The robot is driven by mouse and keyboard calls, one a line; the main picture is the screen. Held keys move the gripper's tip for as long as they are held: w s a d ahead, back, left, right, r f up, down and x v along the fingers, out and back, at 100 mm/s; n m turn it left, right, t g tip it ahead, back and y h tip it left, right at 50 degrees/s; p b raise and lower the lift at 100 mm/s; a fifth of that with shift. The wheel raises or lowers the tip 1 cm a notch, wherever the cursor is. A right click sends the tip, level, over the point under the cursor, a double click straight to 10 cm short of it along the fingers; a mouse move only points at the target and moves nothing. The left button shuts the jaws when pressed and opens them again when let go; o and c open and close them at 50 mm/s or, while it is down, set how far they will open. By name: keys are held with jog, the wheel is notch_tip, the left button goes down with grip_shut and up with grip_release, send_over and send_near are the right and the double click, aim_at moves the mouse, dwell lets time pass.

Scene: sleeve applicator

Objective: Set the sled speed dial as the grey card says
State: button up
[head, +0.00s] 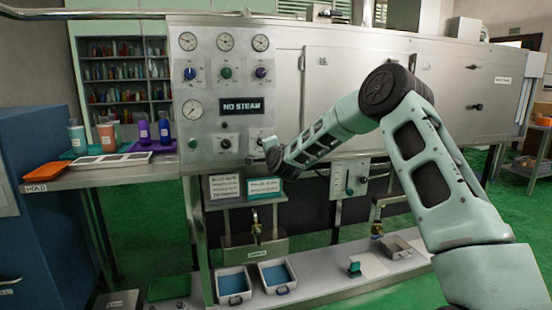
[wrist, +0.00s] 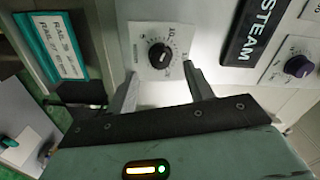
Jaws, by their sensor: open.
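A black knob on a white dial plate (wrist: 160,54) shows between my fingertips in the wrist view. A "10" is printed near its rim; its name and exact pointer setting are too small to read. My gripper (wrist: 158,72) is open, one finger towards each side of the knob, with no clear contact. In the head view my gripper (head: 269,146) is at the lower right of the steel panel and hides most of that dial. The grey-framed card (head: 224,187) hangs below the panel at left; its text is not legible here.
A teal-framed card (head: 264,187) hangs beside the grey one and shows in the wrist view (wrist: 60,50). A "NO STEAM" sign (head: 240,106) sits above. Another black knob (head: 225,143) is to the left, and a purple knob (wrist: 298,66) is higher on the panel.

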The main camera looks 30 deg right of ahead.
jog(key=v, duration=1.3)
jog(key=shift+s+b, duration=0.2)
jog(key=shift+b, duration=0.1)
jog(key=s+a+f+n+g+y, duration=0.25)
jog(key=s+a+n, duration=0.25)
jog(key=a, duration=0.4)
jog(key=s+a+f+n+g+y, duration=0.25)
jog(key=s+a+n, duration=0.2)
jog(key=a, duration=0.55)
jog(key=s+a+f+n+g+y, duration=0.25)
jog(key=s+a+n+y, duration=0.2)
jog(key=a, duration=0.45)
jog(key=s+a+f+n+g+h, duration=0.15)
jog(key=s+n+g, duration=0.4)
jog(key=s, duration=0.95)
jog(key=s+a+f+n+g+h, duration=0.15)
jog(key=s+n+g, duration=0.35)
jog(key=s, duration=1)
notch_tip(320, 180, up, 17)
jog(key=n+p, duration=0.1)
jog(key=p, duration=1.5)
jog(key=shift+d+f+t+h, duration=0.25)
jog(key=shift+d+t+h, duration=0.05)
jog(key=shift+d+h, duration=0.15)
jog(key=shift+w, duration=0.15)
